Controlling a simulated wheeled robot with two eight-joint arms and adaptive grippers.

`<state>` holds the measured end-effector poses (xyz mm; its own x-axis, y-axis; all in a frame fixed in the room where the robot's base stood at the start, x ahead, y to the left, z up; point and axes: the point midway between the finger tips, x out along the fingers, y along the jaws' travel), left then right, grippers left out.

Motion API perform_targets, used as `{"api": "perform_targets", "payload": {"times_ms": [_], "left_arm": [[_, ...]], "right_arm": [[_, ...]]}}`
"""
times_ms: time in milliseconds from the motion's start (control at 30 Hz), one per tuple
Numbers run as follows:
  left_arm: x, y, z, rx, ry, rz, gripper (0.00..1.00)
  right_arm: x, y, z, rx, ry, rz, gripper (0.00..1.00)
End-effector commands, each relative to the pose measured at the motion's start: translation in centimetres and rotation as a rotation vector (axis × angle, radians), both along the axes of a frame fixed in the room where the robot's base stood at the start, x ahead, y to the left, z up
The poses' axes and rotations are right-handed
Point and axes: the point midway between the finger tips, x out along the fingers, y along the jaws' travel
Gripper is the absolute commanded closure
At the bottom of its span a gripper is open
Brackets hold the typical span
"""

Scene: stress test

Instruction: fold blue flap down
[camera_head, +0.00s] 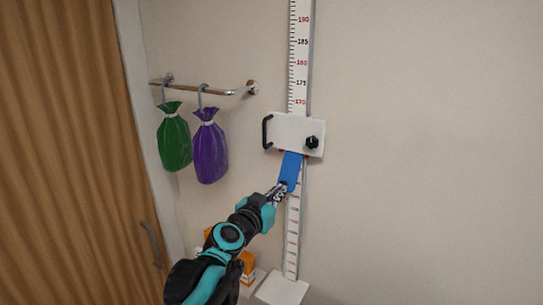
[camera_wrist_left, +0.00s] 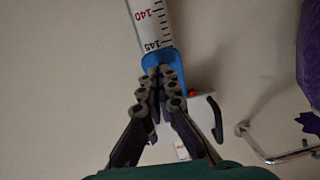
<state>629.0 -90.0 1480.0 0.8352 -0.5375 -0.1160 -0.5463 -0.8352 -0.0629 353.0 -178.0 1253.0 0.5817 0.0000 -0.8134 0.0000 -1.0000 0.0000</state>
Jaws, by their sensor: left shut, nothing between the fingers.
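The blue flap (camera_head: 291,168) hangs below the white slider block (camera_head: 285,131) on the measuring rail, in line with the scale (camera_head: 299,60). In the left wrist view the flap's blue edge (camera_wrist_left: 149,62) shows around my fingertips, beside the scale's 145 mark. My left gripper (camera_head: 282,190) is shut and empty at the flap's lower end. Its fingertips (camera_wrist_left: 165,72) overlap the flap in the wrist view; I cannot tell whether they touch it. The fingers hide part of the flap. My right gripper is not in view.
The block has a black handle (camera_head: 267,132) and a black knob (camera_head: 312,142). Left of it, a green bag (camera_head: 174,142) and a purple bag (camera_head: 210,152) hang from a wall rail (camera_head: 215,92). A wooden door (camera_head: 60,150) stands at far left. The wall right of the scale is clear.

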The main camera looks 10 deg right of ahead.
Motion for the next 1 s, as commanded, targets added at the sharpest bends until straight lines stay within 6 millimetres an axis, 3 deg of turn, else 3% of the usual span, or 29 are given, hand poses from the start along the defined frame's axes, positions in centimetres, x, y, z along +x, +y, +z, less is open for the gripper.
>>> {"api": "perform_targets", "payload": {"times_ms": [400,1000], "left_arm": [[2.4,-2.1,-3.1,0.001,0.0,0.0,1.0],[3.7,-3.1,-3.9,0.001,0.001,0.001,1.0]], "right_arm": [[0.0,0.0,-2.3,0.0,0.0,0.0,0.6],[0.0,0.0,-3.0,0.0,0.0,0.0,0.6]]}}
